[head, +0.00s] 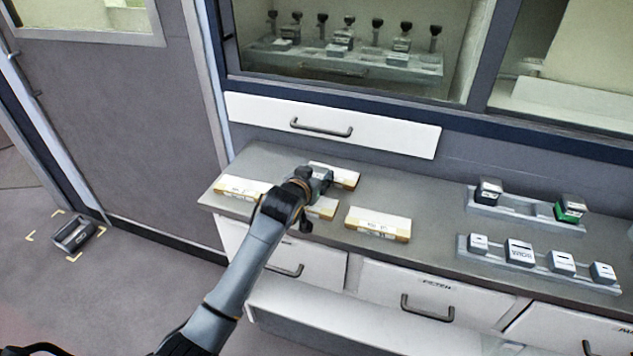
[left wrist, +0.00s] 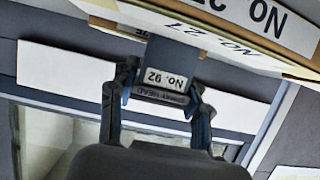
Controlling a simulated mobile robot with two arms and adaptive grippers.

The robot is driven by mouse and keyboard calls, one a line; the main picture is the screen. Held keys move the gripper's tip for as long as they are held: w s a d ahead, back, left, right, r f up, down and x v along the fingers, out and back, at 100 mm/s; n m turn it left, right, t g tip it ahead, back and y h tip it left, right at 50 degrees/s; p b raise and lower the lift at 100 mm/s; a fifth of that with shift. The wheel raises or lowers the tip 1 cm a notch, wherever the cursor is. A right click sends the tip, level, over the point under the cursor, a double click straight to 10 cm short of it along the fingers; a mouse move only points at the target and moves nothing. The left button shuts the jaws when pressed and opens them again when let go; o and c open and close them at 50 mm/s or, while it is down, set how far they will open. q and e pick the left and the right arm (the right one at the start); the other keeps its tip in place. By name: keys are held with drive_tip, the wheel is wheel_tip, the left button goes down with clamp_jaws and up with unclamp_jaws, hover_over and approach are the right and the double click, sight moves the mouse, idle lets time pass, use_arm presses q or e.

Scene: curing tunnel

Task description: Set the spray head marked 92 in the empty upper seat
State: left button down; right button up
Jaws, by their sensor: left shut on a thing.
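My left gripper (head: 318,182) is over the boxes on the counter. It is shut on a grey spray head with a white label reading No. 92; in the left wrist view the gripper (left wrist: 162,98) has a finger on each side of the spray head (left wrist: 165,78). In the head view the spray head is largely hidden by the gripper. At the right of the counter, the back rack (head: 522,209) holds a dark-topped block (head: 488,190) at its left and a green block (head: 570,208) at its right, with an empty gap between them. My right gripper is not in view.
Labelled boxes lie around my left gripper, one (head: 378,223) to its right. A front rack (head: 535,268) holds several white-faced blocks. Counter between boxes and racks is clear. A drawer front (head: 330,124) and a window are behind. A grey holder (head: 75,233) sits on the floor.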

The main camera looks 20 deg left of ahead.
use_arm(q)
drive_tip(key=shift+r, duration=0.1)
drive_tip(key=shift+r, duration=0.6)
drive_tip(key=s+d+r+b, duration=0.1)
drive_tip(key=s+r+b, duration=0.1)
drive_tip(key=s+r, duration=0.9)
drive_tip(key=s, duration=0.3)
drive_tip(key=shift+d+r, duration=0.2)
drive_tip(key=shift+r, duration=0.05)
